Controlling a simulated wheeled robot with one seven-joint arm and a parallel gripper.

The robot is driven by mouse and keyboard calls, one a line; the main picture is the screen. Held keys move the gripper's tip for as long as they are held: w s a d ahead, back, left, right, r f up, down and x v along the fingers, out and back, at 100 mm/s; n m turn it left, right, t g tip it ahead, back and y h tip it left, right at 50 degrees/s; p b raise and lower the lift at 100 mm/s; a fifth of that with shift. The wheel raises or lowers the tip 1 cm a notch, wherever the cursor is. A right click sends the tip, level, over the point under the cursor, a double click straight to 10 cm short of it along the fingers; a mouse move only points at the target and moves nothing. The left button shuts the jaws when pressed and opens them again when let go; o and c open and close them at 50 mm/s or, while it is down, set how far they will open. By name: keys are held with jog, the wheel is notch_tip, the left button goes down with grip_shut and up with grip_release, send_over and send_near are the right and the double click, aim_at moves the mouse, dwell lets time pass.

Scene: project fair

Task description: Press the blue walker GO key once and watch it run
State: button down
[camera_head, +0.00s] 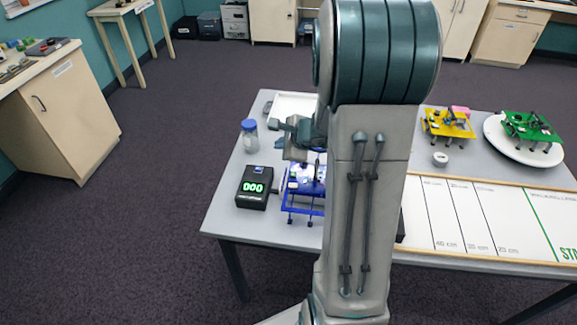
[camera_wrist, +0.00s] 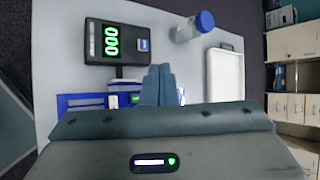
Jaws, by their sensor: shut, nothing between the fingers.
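The blue walker (camera_head: 304,188) stands on the grey table near its left front corner, partly hidden behind my arm. In the wrist view the blue walker (camera_wrist: 80,102) shows at the left, beside my fingers and partly covered by the gripper body. A black counter box (camera_head: 253,187) stands just left of the walker and reads 000 in green; it also shows in the wrist view (camera_wrist: 117,42). My gripper (camera_wrist: 158,68) is shut and empty, close to the walker. I cannot make out the GO key or tell whether the fingertips touch anything.
A blue-capped bottle (camera_head: 249,135) and a white tray (camera_head: 290,106) are behind the walker. To the right are a yellow walker (camera_head: 447,125), a white ring (camera_head: 440,158), a green walker (camera_head: 532,128) on a white disc, and a marked track (camera_head: 485,215).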

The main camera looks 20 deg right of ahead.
jog(key=d+f+m, duration=0.1)
jog(key=d+f+m+h, duration=0.1)
jog(key=d, duration=0.1)
jog(key=d+f+m, duration=0.1)
jog(key=d, duration=0.1)
jog(key=shift+w+m+h, duration=0.3)
jog(key=shift+w, duration=0.05)
jog(key=b, duration=0.5)
send_over(295, 175)
notch_tip(295, 175, down, 7)
jog(key=shift+s+f, duration=0.1)
jog(key=shift+f, duration=0.1)
jog(key=shift+f+b, duration=0.65)
jog(key=shift+b, duration=0.3)
dwell(0.8)
jog(key=shift+f+b, duration=0.45)
jog(key=shift+b, duration=0.3)
